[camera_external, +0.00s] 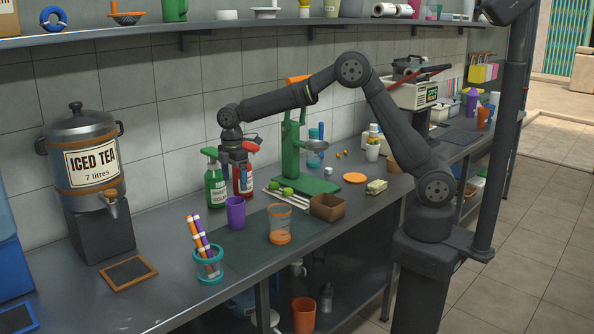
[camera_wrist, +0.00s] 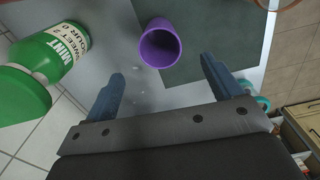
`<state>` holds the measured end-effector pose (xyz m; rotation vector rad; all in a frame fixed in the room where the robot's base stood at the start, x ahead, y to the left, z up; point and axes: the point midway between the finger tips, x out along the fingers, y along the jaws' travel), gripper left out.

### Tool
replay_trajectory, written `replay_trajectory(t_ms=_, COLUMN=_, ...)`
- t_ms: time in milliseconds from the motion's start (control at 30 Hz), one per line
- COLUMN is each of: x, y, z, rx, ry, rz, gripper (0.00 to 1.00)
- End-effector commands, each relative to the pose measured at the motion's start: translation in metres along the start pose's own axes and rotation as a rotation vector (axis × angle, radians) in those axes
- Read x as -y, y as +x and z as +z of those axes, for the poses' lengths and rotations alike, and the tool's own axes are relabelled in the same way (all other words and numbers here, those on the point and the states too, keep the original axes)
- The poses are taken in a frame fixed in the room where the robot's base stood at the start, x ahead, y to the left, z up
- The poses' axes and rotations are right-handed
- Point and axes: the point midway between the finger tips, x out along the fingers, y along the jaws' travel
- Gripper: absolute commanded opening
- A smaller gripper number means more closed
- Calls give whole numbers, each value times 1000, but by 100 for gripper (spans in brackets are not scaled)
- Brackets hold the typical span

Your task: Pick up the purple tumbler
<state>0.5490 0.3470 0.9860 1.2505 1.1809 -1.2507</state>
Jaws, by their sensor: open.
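The purple tumbler (camera_external: 236,213) stands upright on the metal counter, at the left edge of the dark mat. In the wrist view the tumbler (camera_wrist: 160,44) shows from above, its mouth open, ahead of and between the two fingers. My gripper (camera_external: 236,172) hangs above and close to the tumbler, near the bottles behind it. In the wrist view my gripper (camera_wrist: 162,70) is open, with nothing between its fingers. The exact height gap to the tumbler is hard to tell.
A green mint bottle (camera_external: 215,180) and a red bottle (camera_external: 243,180) stand right behind the tumbler. A teal holder (camera_external: 208,268) with striped straws is in front left. A clear orange-based cup (camera_external: 280,225) stands to the right. A green press (camera_external: 292,150) stands farther back.

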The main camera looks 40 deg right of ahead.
Motion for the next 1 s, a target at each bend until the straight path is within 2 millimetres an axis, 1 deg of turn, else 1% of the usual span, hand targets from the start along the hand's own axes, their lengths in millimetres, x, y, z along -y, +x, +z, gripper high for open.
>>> replay_trajectory(t_ms=33, x=1, y=13, z=1, rx=3, ry=1, rz=-5, gripper=84)
replay_trajectory(t_ms=100, x=1, y=28, z=1, rx=2, ry=1, rz=-4, gripper=84)
replay_trajectory(t_ms=200, x=0, y=49, z=0, rx=2, ry=2, rz=-3, gripper=84)
replay_trajectory(t_ms=300, x=0, y=64, z=0, rx=1, ry=2, rz=-2, gripper=84)
replay_trajectory(t_ms=400, x=0, y=74, z=0, rx=0, ry=2, rz=-2, gripper=84)
replay_trajectory(t_ms=567, x=0, y=80, z=0, rx=0, ry=3, rz=-1, gripper=84)
replay_trajectory(t_ms=633, x=0, y=86, z=0, rx=1, ry=3, rz=-2, gripper=84)
replay_trajectory(t_ms=900, x=-1, y=124, z=-2, rx=0, ry=3, rz=-2, gripper=84)
replay_trajectory(t_ms=1000, x=-1, y=130, z=-3, rx=-1, ry=3, rz=0, gripper=84)
